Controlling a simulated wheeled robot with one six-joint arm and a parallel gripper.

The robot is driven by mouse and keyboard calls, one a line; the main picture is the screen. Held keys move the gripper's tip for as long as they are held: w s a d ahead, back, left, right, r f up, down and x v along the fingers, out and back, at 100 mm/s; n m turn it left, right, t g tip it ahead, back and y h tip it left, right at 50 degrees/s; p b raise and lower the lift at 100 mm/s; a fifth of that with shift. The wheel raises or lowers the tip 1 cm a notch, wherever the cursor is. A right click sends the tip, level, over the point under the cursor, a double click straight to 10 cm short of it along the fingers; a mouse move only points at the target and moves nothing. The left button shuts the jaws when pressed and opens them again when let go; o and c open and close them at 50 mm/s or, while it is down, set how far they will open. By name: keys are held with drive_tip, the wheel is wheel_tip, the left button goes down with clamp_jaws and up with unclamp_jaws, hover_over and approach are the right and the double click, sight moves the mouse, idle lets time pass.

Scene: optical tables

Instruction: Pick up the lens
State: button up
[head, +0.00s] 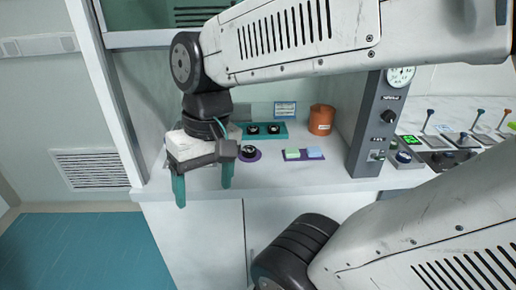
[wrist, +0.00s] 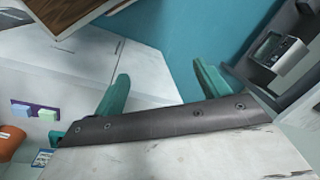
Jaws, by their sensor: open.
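A small dark round piece with a light centre, seemingly a lens (head: 249,152), sits on a round purple pad on the white counter in the head view. Two similar dark round pieces (head: 252,129) (head: 274,129) sit in a teal holder (head: 264,137) behind it. I cannot tell which one is the lens of the task. My gripper (head: 203,196) is open and empty, its teal fingers pointing down near the counter's front edge, left of the pieces. In the wrist view my gripper (wrist: 160,82) has nothing between its fingers, and no lens can be made out there.
An orange pot (head: 321,120) and a small sign (head: 285,109) stand at the back. Green and blue blocks (head: 303,154) lie on a purple mat to the right. A grey column with a gauge (head: 374,130) bounds the right side. A wall frame (head: 107,90) stands at left.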

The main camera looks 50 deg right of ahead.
drive_tip(key=w+d+f+m+t+y, duration=0.1)
drive_tip(key=w+d+f+m+y, duration=0.3)
drive_tip(key=w+m, duration=0.45)
drive_tip(key=m+t+h, duration=0.4)
drive_tip(key=m+t, duration=0.8)
drive_tip(key=m, duration=1.2)
approach(249, 149)
drive_tip(key=shift+w+d+f+n, duration=0.1)
drive_tip(key=shift+w+d+n, duration=0.05)
drive_tip(key=shift+w+n, duration=0.15)
drive_tip(key=shift+w+f, duration=0.2)
drive_tip(key=shift+w, duration=0.1)
drive_tip(key=x, duration=0.7)
drive_tip(key=shift+a, duration=0.3)
drive_tip(key=shift+s, duration=0.1)
drive_tip(key=c, duration=1.2)
drive_tip(key=shift+r, duration=0.1)
